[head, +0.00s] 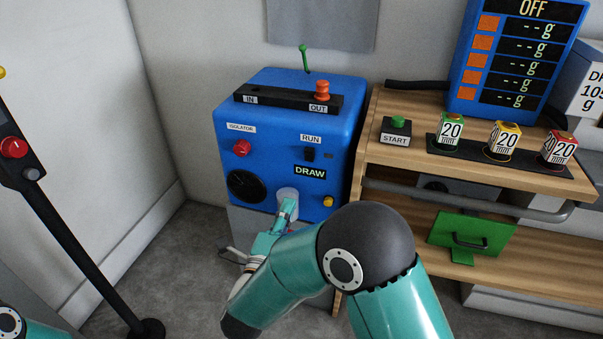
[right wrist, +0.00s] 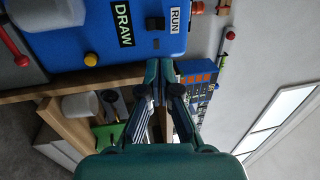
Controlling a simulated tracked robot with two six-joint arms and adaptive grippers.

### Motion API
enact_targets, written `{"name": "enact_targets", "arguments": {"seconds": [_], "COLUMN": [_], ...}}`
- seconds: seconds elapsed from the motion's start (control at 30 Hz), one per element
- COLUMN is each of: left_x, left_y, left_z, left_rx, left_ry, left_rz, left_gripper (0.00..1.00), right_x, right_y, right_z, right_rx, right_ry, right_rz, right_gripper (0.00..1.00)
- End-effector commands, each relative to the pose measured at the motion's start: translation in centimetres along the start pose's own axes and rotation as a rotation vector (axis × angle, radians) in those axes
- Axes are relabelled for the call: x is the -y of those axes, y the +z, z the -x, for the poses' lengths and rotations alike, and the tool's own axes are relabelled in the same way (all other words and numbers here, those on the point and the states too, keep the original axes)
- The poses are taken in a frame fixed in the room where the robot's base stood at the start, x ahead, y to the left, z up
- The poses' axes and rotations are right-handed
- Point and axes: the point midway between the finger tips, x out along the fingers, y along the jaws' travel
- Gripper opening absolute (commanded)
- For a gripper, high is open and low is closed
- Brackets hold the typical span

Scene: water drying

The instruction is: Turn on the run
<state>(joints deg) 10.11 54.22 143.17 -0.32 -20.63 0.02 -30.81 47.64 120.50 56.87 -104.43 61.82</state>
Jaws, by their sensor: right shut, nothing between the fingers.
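The blue machine (head: 262,110) stands against the wall. Its RUN label (head: 310,138) sits above a small black switch (head: 309,155) on the right of the front face. In the right wrist view the RUN label (right wrist: 175,20) and the black switch (right wrist: 155,23) show at the top, turned sideways. I cannot tell the switch's position. My right gripper (head: 288,206) is shut and empty, in front of the lower machine front, below the DRAW label and apart from the switch in the picture. Its fingers (right wrist: 163,78) show in the right wrist view. My left gripper is out of view.
A red isolator knob (head: 242,148), a black dial (head: 242,184), a yellow button (head: 328,201) and a white cylinder (head: 288,194) are on the machine front. A wooden bench (head: 375,150) with a START button (head: 397,124) stands close on the right. A black post (head: 85,255) stands left.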

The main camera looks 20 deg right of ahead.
Motion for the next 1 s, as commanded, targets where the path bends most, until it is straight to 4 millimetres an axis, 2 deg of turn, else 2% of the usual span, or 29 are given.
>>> {"name": "enact_targets", "arguments": {"seconds": [0.17,0.27,0.7,0.83,1.0], "left_x": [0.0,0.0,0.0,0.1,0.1], "left_y": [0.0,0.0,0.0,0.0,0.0], "left_z": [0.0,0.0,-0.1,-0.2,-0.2], "left_rx": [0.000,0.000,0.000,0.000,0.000], "left_ry": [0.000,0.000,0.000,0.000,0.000], "left_rz": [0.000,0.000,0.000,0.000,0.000], "left_gripper": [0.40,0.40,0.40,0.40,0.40], "right_x": [0.0,-0.1,-0.1,-0.1,-0.1], "right_y": [-0.1,-0.1,-0.1,-0.1,-0.1], "right_z": [-1.4,-2.9,-11.5,-13.0,-13.9], "right_rx": [-0.003,-0.004,-0.004,-0.002,-0.001], "right_ry": [0.001,0.001,0.000,0.000,0.000], "right_rz": [0.000,0.000,0.000,0.001,0.002], "right_gripper": [0.00,0.00,0.00,0.00,0.00]}}
